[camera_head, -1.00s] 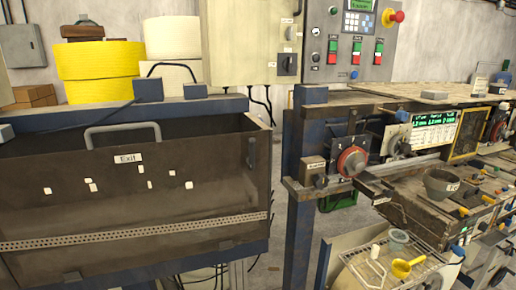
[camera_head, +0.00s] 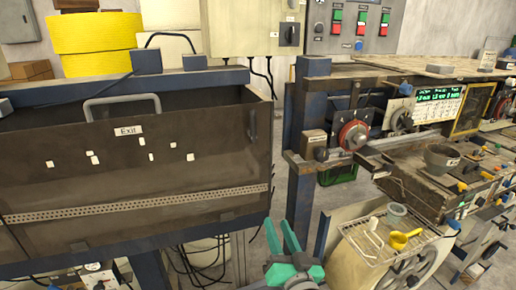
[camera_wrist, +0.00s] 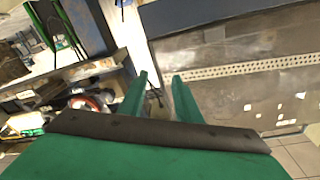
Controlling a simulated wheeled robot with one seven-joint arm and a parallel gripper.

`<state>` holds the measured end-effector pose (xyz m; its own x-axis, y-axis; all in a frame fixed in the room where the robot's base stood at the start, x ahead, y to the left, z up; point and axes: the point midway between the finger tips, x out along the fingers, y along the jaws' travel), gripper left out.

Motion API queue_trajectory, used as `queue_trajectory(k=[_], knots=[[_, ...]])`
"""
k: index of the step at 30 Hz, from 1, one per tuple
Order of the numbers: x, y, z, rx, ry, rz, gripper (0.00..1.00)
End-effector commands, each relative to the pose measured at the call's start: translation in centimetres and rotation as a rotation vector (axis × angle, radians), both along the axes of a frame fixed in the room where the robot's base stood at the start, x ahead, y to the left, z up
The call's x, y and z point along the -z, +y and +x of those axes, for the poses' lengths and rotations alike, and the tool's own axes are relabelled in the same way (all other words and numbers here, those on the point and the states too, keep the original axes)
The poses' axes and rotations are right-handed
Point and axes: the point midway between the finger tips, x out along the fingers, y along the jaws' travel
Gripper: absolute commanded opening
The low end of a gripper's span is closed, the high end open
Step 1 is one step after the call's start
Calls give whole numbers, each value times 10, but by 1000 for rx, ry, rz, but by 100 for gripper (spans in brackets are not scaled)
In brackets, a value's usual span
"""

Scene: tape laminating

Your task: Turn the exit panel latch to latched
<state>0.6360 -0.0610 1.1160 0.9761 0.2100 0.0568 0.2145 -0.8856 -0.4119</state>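The exit panel (camera_head: 120,185) is a brown see-through sheet with an "Exit" label, a grey loop handle and a perforated strip. Its latch (camera_head: 252,124) is a small dark bar near the panel's upper right edge; it looks upright. My gripper (camera_head: 279,223) is green, below and right of the latch, and apart from it. In the wrist view my gripper (camera_wrist: 159,76) has two fingers with an empty gap between them. The panel (camera_wrist: 245,88) fills the upper right there, appearing upside down. I cannot make out the latch in that view.
A blue post (camera_head: 296,150) stands right of the panel. Beyond it are a red dial (camera_head: 353,135), a wire rack (camera_head: 385,240) with a yellow scoop (camera_head: 400,240), and a grey cup (camera_head: 441,157). A control box (camera_head: 358,25) hangs above.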

Motion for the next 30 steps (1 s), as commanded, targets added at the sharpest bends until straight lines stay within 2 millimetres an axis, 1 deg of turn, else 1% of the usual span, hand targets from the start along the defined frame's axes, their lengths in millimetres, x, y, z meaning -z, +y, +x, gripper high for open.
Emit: queue_trajectory(k=[1,4,6,8,9,11,15,18,21,24,27,30], knots=[[-23,-3,6,-17,-20,-13,31],[-62,-5,12,-59,-42,-41,31],[-88,-6,14,-90,-55,-65,31],[-111,-6,15,-115,-65,-90,31],[-125,-6,14,-131,-71,-108,31],[-148,-6,13,-155,-81,-138,31],[-197,-5,3,-204,-97,-221,31],[-228,-3,-6,-233,-102,-283,31],[-251,-2,-16,-255,-102,-337,31],[-267,-1,-23,-269,-102,-380,31],[-276,1,-29,-278,-100,-406,31],[-279,2,-29,-283,-98,-419,31]])
